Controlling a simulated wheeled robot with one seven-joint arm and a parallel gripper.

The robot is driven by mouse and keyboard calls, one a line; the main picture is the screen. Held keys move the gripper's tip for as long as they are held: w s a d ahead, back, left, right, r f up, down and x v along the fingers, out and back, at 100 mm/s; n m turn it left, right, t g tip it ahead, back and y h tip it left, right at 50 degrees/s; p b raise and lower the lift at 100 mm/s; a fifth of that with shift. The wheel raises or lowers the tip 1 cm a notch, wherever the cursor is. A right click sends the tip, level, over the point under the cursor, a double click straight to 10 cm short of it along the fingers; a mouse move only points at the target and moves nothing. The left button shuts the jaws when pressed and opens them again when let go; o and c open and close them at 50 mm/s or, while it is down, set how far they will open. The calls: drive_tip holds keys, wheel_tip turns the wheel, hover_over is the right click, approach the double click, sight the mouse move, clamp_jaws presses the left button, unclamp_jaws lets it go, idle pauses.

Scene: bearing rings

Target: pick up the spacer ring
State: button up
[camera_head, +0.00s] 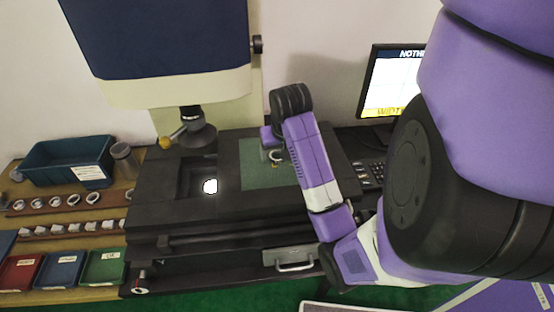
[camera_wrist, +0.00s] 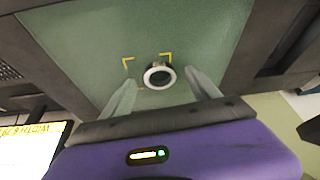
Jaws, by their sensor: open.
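A pale metal ring (camera_wrist: 159,86), which I take as the spacer ring, sits on the green pad beside yellow corner marks. Its centre is dark. In the head view the ring (camera_head: 276,156) shows small on the green pad, close by my gripper. In the wrist view my gripper (camera_wrist: 160,78) is open, with one grey finger on each side of the ring and gaps between. I cannot tell how high the fingertips are above the pad. In the head view my wrist and arm hide part of the pad.
The green pad (camera_head: 245,192) lies on a dark machine stage, right of a lit window (camera_head: 210,186) under a lens (camera_head: 196,135). A monitor (camera_head: 391,82) stands at the right. Racks of rings (camera_head: 72,200), a teal bin (camera_head: 62,152) and coloured trays (camera_head: 104,266) are at the left.

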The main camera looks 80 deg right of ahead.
drive_tip(key=shift+d+f, duration=0.15)
drive_tip(key=shift+f, duration=0.1)
drive_tip(key=shift+c, duration=0.2)
drive_tip(key=c, duration=1.4)
drive_tip(key=shift+c, duration=0.4)
drive_tip(key=shift+r, duration=0.1)
